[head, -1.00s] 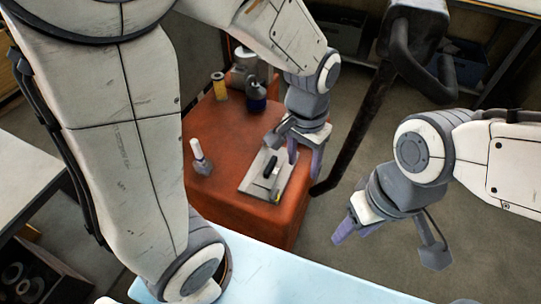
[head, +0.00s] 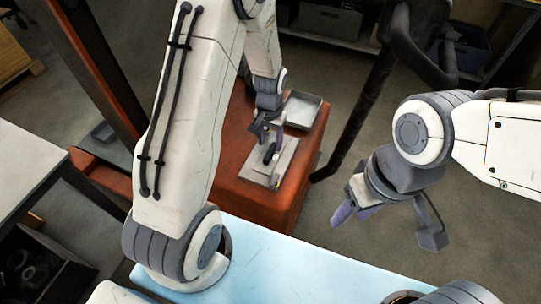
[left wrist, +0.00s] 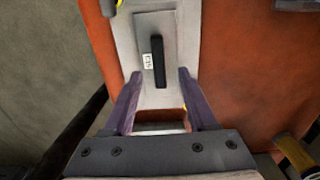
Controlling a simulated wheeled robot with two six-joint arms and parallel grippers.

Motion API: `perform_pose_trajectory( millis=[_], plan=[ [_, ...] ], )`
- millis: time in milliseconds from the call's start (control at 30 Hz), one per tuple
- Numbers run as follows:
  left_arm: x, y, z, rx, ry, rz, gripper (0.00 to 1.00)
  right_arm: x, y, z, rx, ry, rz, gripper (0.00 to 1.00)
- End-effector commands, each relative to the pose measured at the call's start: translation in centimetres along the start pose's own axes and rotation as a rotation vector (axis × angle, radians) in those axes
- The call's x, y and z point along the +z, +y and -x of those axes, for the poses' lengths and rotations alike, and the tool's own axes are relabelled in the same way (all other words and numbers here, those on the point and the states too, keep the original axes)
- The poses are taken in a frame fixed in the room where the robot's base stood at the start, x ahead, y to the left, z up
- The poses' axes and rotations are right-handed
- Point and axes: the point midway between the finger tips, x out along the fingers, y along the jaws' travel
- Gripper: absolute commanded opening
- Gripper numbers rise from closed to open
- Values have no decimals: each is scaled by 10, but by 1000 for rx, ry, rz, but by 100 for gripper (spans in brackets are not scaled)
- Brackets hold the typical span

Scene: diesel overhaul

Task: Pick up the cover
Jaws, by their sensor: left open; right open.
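The cover (head: 258,170) is a flat grey plate with a black bar handle, lying on top of the red-orange cabinet. In the left wrist view the cover (left wrist: 144,30) lies on a lighter, wider plate, with its black handle (left wrist: 158,62) running lengthwise. My left gripper (head: 268,134) is over the handle end of the cover. In the left wrist view my left gripper (left wrist: 158,74) is open, with one finger on each side of the handle's line and nothing held. Contact cannot be told. My right gripper (head: 350,214) is open and empty, off to the right above the floor.
A shallow grey tray (head: 303,108) is at the cabinet's back corner. The red-orange cabinet (head: 240,187) has bare top around the plate. A yellow can (left wrist: 296,154) shows at lower right in the left wrist view. A pale blue surface (head: 290,262) lies in front.

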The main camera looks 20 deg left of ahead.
Motion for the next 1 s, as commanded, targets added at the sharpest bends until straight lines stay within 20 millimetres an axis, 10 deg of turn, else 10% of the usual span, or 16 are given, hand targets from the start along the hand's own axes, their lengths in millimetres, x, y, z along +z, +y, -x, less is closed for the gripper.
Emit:
perform_pose_trajectory(
  millis=[467,667,1000],
  plan=[
    [2,1,-33,0,0,0,57,0,0,6,0,0,0,50],
    [2,1,-33,0,0,0,0,0,0,6,0,0,0,50],
    [2,1,-33,0,0,0,0,0,0,6,0,0,0,50]
  ],
)
